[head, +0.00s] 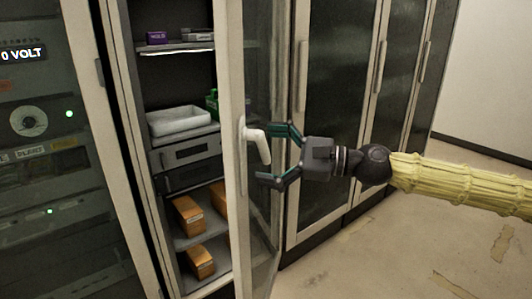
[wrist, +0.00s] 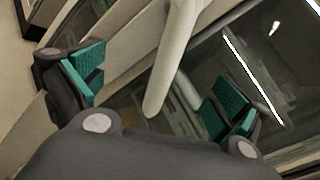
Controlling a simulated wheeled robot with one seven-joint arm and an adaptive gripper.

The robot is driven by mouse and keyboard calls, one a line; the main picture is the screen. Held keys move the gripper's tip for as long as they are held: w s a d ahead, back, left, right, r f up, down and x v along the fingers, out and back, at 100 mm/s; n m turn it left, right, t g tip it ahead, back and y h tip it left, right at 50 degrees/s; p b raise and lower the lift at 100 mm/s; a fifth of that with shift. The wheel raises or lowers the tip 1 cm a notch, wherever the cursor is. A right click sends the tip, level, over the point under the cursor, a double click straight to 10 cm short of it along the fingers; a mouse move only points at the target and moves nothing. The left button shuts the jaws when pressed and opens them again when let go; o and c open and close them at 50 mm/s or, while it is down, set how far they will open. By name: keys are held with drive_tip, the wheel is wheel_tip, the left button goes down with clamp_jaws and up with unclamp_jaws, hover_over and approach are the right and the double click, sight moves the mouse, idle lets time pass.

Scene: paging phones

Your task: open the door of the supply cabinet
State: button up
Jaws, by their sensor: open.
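The supply cabinet (head: 125,130) stands left of centre in the head view, with its glass door (head: 236,180) swung outward and the inside exposed. A white lever handle (head: 257,143) sits on the door's frame. My gripper (head: 270,157) is open at the door, its fingers above and below the handle. In the wrist view the handle (wrist: 172,60) comes down between the spread teal-padded fingers of my gripper (wrist: 155,95). I cannot tell whether either finger touches the handle or the door.
Shelves inside hold a white tray (head: 179,121), a green item (head: 212,102), a purple box (head: 156,38) and orange boxes (head: 188,215). A rack with dials (head: 35,130) stands at left. Closed glass-doored cabinets (head: 335,110) stand behind. The floor (head: 400,245) at right is clear.

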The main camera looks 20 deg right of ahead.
drive_tip(key=p+v, duration=0.5)
drive_tip(key=v, duration=0.3)
drive_tip(key=shift+s+d, duration=0.3)
drive_tip(key=shift+a, duration=0.1)
idle(0.5)
